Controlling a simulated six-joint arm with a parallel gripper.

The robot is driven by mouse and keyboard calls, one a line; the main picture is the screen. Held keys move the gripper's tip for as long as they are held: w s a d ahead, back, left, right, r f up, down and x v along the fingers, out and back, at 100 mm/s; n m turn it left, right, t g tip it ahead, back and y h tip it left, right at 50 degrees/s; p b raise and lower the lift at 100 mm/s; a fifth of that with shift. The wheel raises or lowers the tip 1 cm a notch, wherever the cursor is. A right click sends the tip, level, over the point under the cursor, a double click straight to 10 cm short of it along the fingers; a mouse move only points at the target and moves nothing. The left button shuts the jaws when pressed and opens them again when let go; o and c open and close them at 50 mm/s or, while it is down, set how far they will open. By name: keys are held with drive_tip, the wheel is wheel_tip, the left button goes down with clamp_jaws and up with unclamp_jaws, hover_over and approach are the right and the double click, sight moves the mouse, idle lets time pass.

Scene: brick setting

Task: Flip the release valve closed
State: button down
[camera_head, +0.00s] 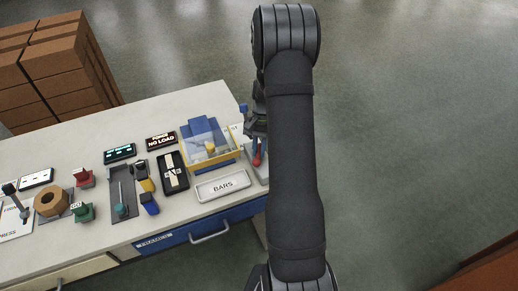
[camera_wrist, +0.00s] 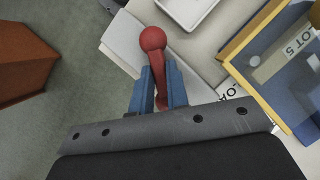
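The release valve shows as a red lever with a round knob (camera_wrist: 153,38) in the wrist view. Its shaft runs down between my two blue fingers. In the head view, a small red part of the lever (camera_head: 257,160) shows at the bench's right end, beside my arm. My gripper (camera_wrist: 160,72) has one finger on each side of the shaft, with the knob beyond the fingertips. The gap between the fingers is narrow, and I cannot tell whether they touch the shaft. The lever's base is hidden.
A yellow-edged box with a clear cover (camera_head: 210,148) stands left of the lever, and its edge shows close by in the wrist view (camera_wrist: 240,75). The white BARS tray (camera_head: 222,185) lies in front of it. Brown stacks (camera_head: 62,80) stand behind the bench. Open floor lies right.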

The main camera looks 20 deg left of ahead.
drive_tip(key=shift+m, duration=0.4)
drive_tip(key=m+y, duration=0.2)
drive_tip(key=m, duration=0.2)
drive_tip(key=shift+d+m, duration=0.15)
drive_tip(key=shift+m, duration=0.25)
drive_tip(key=m+y, duration=0.1)
drive_tip(key=m, duration=0.1)
drive_tip(key=m+t, duration=0.1)
drive_tip(key=m, duration=0.2)
drive_tip(key=shift+s+d+y, duration=0.1)
drive_tip(key=shift+s+y, duration=0.05)
drive_tip(key=shift+y, duration=0.25)
drive_tip(key=shift+m, duration=0.3)
drive_tip(key=c, duration=1.4)
unclamp_jaws()
